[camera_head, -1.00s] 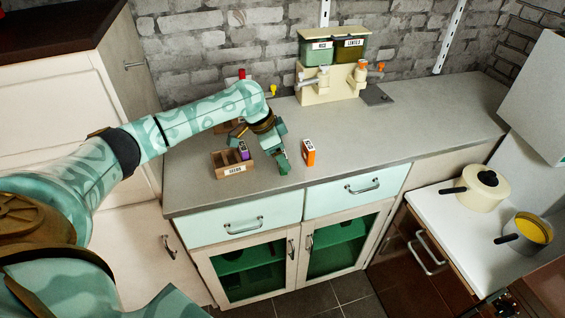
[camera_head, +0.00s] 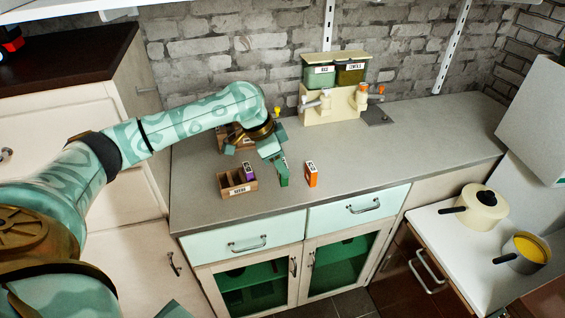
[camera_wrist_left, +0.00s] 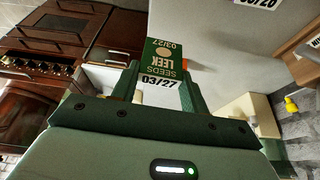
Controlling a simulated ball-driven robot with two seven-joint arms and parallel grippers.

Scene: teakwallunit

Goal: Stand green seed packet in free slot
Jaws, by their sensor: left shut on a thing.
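The green seed packet (camera_head: 283,176) is upright between the fingers of my left gripper (camera_head: 279,162), which is shut on it. The wrist view shows its face with "LEEK SEEDS 03/27" (camera_wrist_left: 168,62) between the two green fingers (camera_wrist_left: 160,88). The wooden seed box (camera_head: 239,190) stands to the left of the packet on the counter. A purple packet (camera_head: 249,170) stands in its right part, and the left part looks empty. I cannot tell if the green packet touches the counter.
An orange packet (camera_head: 311,176) stands on the counter right of the green one. Another wooden box (camera_head: 228,140) is partly hidden behind my left arm. A cream dispenser (camera_head: 330,105) stands at the back. The counter's right side is clear.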

